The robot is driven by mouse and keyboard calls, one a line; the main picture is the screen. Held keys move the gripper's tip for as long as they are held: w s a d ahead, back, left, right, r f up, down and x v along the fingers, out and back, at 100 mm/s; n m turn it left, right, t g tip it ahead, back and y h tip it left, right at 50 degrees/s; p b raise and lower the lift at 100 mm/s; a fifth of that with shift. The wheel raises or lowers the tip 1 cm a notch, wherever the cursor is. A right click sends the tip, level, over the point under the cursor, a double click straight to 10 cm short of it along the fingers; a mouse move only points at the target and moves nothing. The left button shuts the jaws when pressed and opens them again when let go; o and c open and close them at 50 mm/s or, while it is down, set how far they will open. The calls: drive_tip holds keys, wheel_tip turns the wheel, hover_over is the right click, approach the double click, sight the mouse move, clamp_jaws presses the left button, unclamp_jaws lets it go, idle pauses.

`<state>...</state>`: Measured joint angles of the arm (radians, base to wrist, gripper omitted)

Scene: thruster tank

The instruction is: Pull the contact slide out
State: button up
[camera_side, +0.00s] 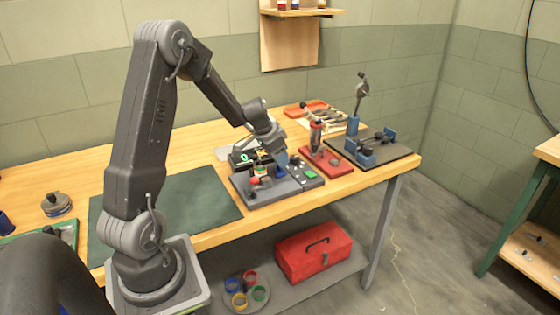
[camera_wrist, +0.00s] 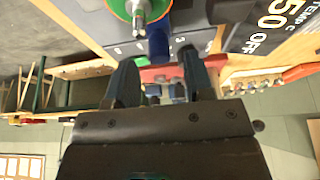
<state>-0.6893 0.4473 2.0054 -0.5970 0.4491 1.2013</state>
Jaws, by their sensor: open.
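A grey machine base (camera_side: 268,193) with small red and green parts stands on the bench beside the green mat. My gripper (camera_side: 281,160) is low over its back right part. The wrist view shows the two dark fingers of my gripper (camera_wrist: 160,82) apart, with nothing held between them. A blue upright part (camera_wrist: 158,42) shows just beyond the fingertips, beside a green and orange round part (camera_wrist: 138,10) with a metal tip. I cannot tell for sure which part is the contact slide, and my gripper hides some of the machine in the side view.
A control panel (camera_side: 309,175) with a green button adjoins the machine. A black box with a display (camera_wrist: 262,28) stands close by. A red-based press (camera_side: 322,158) and a dark plate with blue fixtures (camera_side: 375,150) are farther right. The green mat (camera_side: 210,203) is clear.

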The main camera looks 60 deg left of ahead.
drive_tip(key=v, duration=1.1)
drive_tip(key=shift+r, duration=0.25)
drive_tip(key=s+d+r, duration=0.2)
drive_tip(key=d+r, duration=0.1)
drive_tip(key=d, duration=0.6)
drive_tip(key=s+d+r, duration=0.2)
drive_tip(key=d+r, duration=0.1)
drive_tip(key=d, duration=0.5)
drive_tip(key=s+d+t, duration=0.1)
drive_tip(key=s+d, duration=1)
drive_tip(key=s, duration=0.1)
drive_tip(key=shift+c, duration=0.4)
